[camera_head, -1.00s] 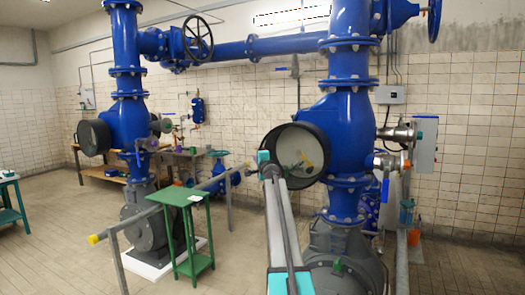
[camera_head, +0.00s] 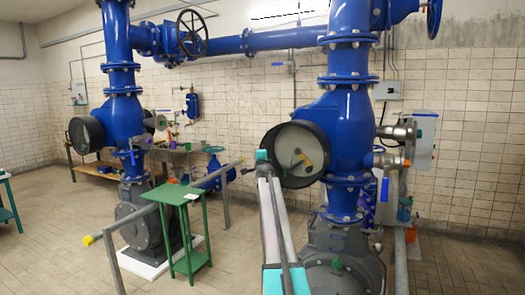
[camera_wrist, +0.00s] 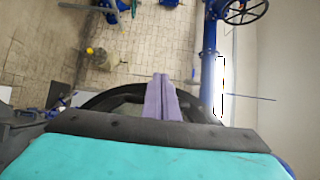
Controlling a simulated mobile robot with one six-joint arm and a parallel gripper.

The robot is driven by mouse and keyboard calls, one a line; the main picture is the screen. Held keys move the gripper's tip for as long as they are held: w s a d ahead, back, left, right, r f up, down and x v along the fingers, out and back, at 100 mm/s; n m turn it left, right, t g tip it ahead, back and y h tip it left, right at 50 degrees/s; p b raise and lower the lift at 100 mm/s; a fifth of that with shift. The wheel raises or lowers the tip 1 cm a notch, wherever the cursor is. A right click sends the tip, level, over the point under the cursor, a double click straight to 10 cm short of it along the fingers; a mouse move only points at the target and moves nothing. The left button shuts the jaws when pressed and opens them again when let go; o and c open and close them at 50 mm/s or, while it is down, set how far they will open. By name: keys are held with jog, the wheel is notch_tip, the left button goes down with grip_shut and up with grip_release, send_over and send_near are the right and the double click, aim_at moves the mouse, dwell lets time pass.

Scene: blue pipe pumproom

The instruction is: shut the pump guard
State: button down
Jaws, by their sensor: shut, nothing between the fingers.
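The pump guard appears to be the round, black-rimmed cover (camera_head: 320,178) on the front of the right blue pump (camera_head: 345,120). A pale face and a yellow part show inside its rim. I cannot tell how far it stands open. My gripper (camera_wrist: 160,80) is shut and empty, its purple fingers together in the wrist view. A dark curved rim (camera_wrist: 98,102) lies close behind the fingers there; contact cannot be told. In the head view my arm's end is at the rim's left side, and the fingers are mostly hidden.
A green stand (camera_head: 177,194) and a grey rail with yellow ends (camera_head: 88,240) stand left of my arm. A second blue pump (camera_head: 120,120) is further left. Pipes and a handwheel (camera_head: 192,33) run overhead. The floor at front left is clear.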

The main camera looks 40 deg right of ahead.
jog(key=shift+s, duration=0.15)
jog(key=shift+a, duration=0.1)
jog(key=s+a, duration=0.2)
jog(key=a, duration=1.1)
jog(key=shift+s, duration=0.15)
dwell(0.5)
jog(key=shift+r, duration=0.1)
jog(key=shift+m, duration=0.3)
